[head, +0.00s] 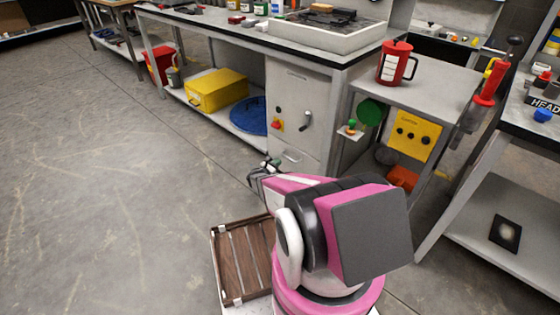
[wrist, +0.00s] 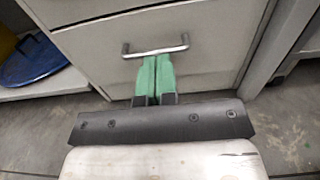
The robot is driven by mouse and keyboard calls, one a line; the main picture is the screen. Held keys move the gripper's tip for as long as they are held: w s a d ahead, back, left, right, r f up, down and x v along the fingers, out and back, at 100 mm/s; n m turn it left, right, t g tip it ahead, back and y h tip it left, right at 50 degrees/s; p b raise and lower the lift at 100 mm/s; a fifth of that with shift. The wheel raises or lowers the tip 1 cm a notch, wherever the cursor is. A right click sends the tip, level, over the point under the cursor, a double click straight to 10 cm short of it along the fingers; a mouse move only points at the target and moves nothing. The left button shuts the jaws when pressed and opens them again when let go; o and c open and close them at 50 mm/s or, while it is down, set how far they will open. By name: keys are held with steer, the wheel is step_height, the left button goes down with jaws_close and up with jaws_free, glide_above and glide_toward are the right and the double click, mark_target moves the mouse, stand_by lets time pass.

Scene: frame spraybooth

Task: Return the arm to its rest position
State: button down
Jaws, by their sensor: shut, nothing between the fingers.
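My pink, white and dark grey arm rises in the lower middle of the head view, reaching away toward the workbench cabinet. My gripper (wrist: 155,82) shows in the wrist view with its two green fingers together and nothing between them. It is also seen in the head view (head: 258,172), partly hidden behind my arm. In the wrist view the fingertips appear just below the metal bar handle (wrist: 155,51) of a grey drawer (wrist: 150,35). I cannot tell how far they are from the drawer front.
A grey side table (head: 430,83) holds a red can (head: 396,63). A wooden slatted tray (head: 240,258) sits beside my arm. The floor at left is clear.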

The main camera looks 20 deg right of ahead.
steer(key=s+a+r+m+g+y, duration=0.1)
steer(key=s+r+m+g+y, duration=0.55)
steer(key=s+r+m, duration=0.7)
steer(key=s+a+r+m+g+y, duration=0.2)
steer(key=s+a+r+m+y, duration=0.7)
steer(key=s+a+r, duration=0.3)
step_height(320, 180, up, 3)
steer(key=a+m, duration=0.1)
steer(key=a, duration=0.1)
steer(key=shift+s+a+f, duration=0.2)
steer(key=shift+s+a, duration=0.15)
